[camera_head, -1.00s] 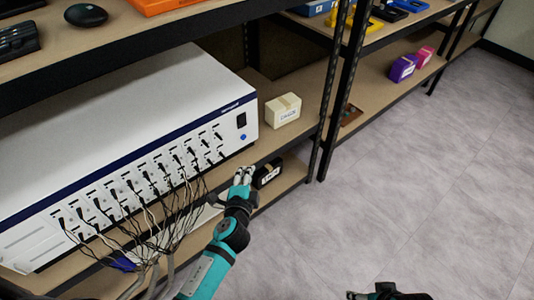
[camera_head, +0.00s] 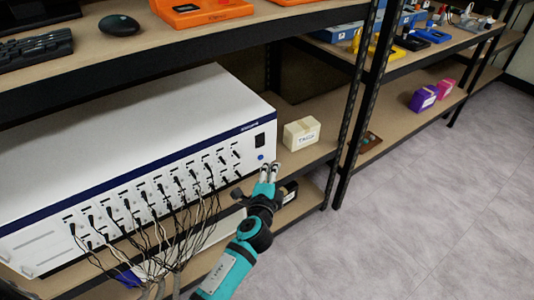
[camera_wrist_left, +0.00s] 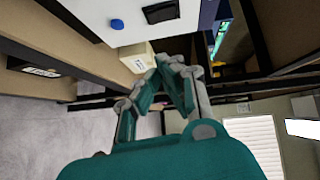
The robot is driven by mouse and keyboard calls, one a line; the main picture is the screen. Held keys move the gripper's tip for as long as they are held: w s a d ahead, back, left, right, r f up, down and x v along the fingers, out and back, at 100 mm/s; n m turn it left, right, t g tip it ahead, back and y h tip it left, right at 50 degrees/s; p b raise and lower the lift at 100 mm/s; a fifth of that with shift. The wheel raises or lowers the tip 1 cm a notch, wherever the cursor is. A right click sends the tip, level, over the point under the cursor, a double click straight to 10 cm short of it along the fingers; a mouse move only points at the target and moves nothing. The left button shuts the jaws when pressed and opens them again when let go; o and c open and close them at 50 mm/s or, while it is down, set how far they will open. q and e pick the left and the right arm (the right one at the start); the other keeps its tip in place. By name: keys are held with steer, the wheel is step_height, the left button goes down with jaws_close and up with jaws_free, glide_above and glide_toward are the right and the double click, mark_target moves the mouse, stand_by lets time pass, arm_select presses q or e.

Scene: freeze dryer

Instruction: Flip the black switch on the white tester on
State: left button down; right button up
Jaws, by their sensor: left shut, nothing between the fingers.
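The white tester (camera_head: 120,130) is a large white box with a dark blue stripe, standing on the middle shelf. Its black switch (camera_head: 259,140) is at the right end of its front, above a small blue button (camera_head: 261,157). My right gripper is not in view.
Many black and grey cables (camera_head: 165,225) hang from the tester's front, left of my left gripper. A cream box (camera_head: 301,133) stands on the shelf right of the tester. A dark box (camera_head: 289,191) is on the lower shelf. A black shelf post (camera_head: 358,120) stands further right.

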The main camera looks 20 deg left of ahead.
mark_target(261, 141)
arm_select(q)
steer(key=shift+w+a+f+b, duration=0.15)
steer(key=shift+w+a, duration=0.5)
steer(key=shift+w, duration=0.6)
steer(key=shift+w+a+f+b, duration=0.2)
steer(key=shift+w+a, duration=0.4)
steer(key=shift+w, duration=0.65)
steer(key=shift+w+a+f+b, duration=0.15)
steer(key=shift+w+a, duration=0.5)
steer(key=shift+w, duration=0.6)
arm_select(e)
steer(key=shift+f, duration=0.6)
arm_select(q)
steer(key=shift+w+a+f+b, duration=0.2)
steer(key=shift+f+b, duration=0.1)
steer(key=shift+b, duration=0.85)
steer(key=shift+r, duration=0.2)
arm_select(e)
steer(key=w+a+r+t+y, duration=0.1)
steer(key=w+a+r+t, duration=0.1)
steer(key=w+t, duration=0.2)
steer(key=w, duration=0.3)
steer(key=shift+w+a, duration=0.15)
